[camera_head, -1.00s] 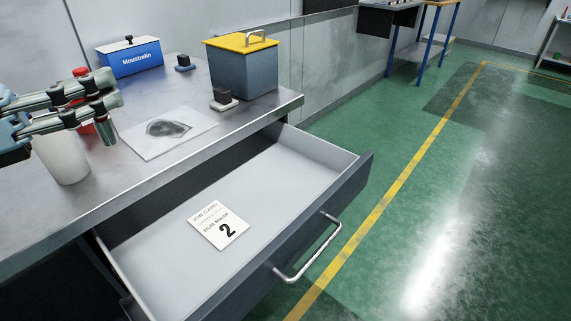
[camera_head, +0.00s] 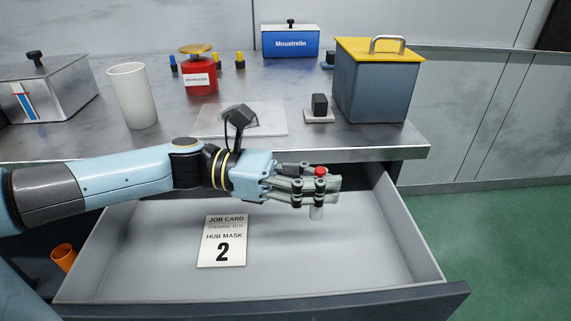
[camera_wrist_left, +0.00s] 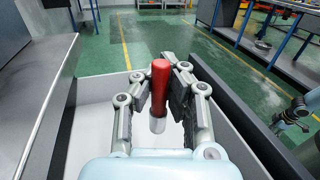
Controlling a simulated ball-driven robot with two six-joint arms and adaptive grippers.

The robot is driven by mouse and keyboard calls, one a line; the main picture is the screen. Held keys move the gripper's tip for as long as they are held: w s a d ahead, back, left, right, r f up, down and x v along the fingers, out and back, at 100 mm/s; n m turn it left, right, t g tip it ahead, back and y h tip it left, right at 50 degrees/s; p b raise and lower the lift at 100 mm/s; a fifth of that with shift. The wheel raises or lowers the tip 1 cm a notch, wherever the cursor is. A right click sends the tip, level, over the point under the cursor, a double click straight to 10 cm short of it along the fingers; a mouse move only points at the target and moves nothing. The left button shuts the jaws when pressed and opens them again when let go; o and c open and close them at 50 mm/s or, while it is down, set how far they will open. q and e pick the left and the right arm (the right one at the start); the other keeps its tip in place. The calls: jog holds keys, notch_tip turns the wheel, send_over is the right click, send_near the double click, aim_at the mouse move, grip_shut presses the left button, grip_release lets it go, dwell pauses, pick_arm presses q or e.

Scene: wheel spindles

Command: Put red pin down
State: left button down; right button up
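The red pin (camera_head: 319,171) has a red upper part and a pale metallic lower end. It is upright between the fingers of my left gripper (camera_head: 318,186), above the open drawer (camera_head: 330,267). The lower end hangs clear above the drawer floor. In the left wrist view, what looks like my right gripper (camera_wrist_left: 290,116) shows small at the right edge; its opening is unclear.
A job card (camera_head: 222,241) marked 2 lies in the drawer, left of the pin. The drawer floor is otherwise bare. On the bench behind stand a white cup (camera_head: 133,96), red can (camera_head: 199,78), yellow-lidded box (camera_head: 377,83), blue box (camera_head: 291,42) and black-handled block (camera_head: 319,109).

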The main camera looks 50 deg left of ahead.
aim_at(319, 217)
pick_arm(q)
notch_tip(319, 217, down, 6)
jog(key=shift+r+b, duration=0.15)
jog(key=shift+b, duration=0.65)
jog(key=shift+f, duration=0.25)
jog(key=shift+f+b, duration=0.55)
jog(key=shift+f, duration=1.2)
jog(key=c, duration=2)
grip_release()
jog(key=shift+f, duration=0.15)
jog(key=o, duration=0.5)
